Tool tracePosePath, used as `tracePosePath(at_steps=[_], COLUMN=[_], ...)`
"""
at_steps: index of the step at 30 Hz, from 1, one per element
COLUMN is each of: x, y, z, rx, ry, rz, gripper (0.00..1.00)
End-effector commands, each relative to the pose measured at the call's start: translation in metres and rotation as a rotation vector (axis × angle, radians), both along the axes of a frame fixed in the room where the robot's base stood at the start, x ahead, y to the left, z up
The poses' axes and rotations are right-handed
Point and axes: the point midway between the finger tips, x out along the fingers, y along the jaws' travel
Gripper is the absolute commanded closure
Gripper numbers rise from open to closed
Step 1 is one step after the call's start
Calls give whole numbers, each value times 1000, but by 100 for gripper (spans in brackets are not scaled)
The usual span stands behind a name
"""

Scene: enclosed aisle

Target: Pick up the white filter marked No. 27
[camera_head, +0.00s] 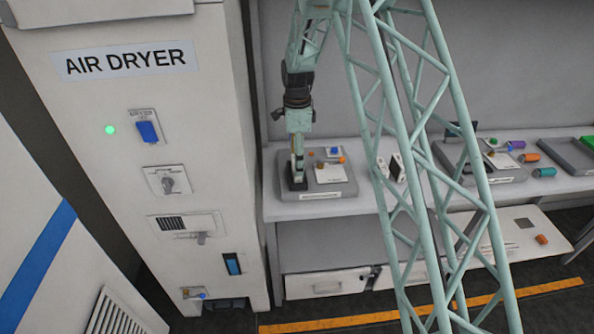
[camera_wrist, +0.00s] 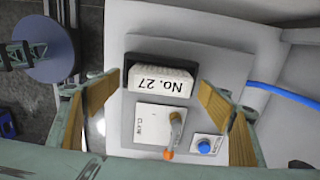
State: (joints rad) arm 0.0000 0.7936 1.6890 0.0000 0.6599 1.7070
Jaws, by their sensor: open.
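The white filter marked No. 27 (camera_wrist: 160,82) shows in the wrist view, its lettering upside down. It sits in a dark holder (camera_wrist: 128,62) on a grey unit. My gripper (camera_wrist: 159,84) is open, with one yellow-padded finger to the left of the filter and the other to the right. I cannot tell the height gap between the fingertips and the filter. In the head view my gripper (camera_head: 297,183) points down at the left part of a grey tray-like unit (camera_head: 335,191) on the bench. The filter cannot be made out there.
Beside the filter are a plate with an orange-tipped lever (camera_wrist: 174,131) and a blue button (camera_wrist: 202,144). Two white blocks (camera_head: 391,168) stand right of the unit. The air dryer cabinet (camera_head: 175,150) rises at left.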

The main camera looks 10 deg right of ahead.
Motion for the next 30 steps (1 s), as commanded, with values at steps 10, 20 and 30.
tracePosePath(at_steps=[10,20,30], x=[1,1,1], y=[0,0,0], z=[-20,-20,-20], rx=[0,0,0], ry=[-1,-1,-1], rz=[0,0,0], gripper=[27,27,41])
